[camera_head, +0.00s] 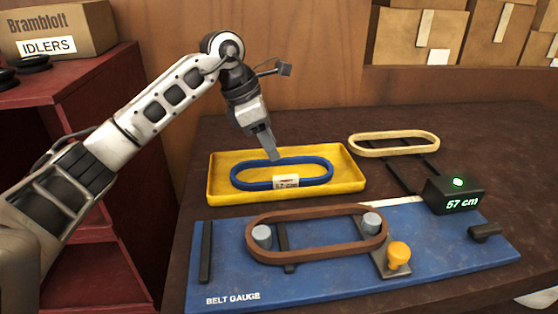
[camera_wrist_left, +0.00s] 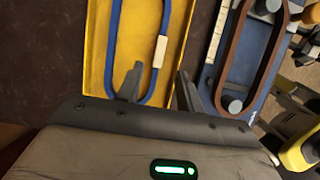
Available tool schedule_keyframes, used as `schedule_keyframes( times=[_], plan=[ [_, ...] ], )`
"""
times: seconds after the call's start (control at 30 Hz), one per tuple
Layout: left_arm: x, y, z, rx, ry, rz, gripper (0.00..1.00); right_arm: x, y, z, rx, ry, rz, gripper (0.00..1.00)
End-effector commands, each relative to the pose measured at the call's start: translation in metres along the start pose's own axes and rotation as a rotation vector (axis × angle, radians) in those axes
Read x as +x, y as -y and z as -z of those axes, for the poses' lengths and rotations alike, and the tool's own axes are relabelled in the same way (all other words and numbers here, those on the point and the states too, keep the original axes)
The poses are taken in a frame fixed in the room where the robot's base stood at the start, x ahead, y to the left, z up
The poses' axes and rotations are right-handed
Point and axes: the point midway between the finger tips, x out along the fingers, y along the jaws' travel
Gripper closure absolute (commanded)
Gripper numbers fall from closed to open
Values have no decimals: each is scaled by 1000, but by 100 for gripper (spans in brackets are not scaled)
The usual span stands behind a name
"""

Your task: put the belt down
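The blue belt (camera_head: 240,182), an oval loop with a pale label, lies flat in the yellow tray (camera_head: 356,183). My left gripper (camera_head: 272,154) points down at the belt's far side. In the left wrist view the fingers (camera_wrist_left: 158,88) are spread apart, with a bend of the blue belt (camera_wrist_left: 113,45) low between them. Whether a finger touches the belt cannot be told. A brown belt (camera_head: 315,256) goes around two grey posts on the blue belt gauge (camera_head: 340,283). My right gripper is not in view.
A cream belt (camera_head: 394,152) lies behind the gauge. A black display box (camera_head: 455,196) reads 57 cm with a green light. A yellow knob (camera_head: 398,254) stands at the gauge's right. A red shelf (camera_head: 75,92) with an IDLERS box (camera_head: 62,28) is at left.

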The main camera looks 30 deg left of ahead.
Motion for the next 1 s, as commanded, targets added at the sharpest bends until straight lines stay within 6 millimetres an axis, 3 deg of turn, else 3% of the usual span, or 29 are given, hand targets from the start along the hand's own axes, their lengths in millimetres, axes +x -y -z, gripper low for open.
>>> schedule_keyframes(
  times=[0.1, 0.3, 1.0],
  plan=[
    [-21, 0, 0, 0, 1, -2, 63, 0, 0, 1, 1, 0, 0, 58],
    [-37, 0, 0, 0, 0, 0, 63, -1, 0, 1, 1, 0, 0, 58],
    [-38, 0, 0, 0, -1, 1, 63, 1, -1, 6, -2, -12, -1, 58]
  ],
)
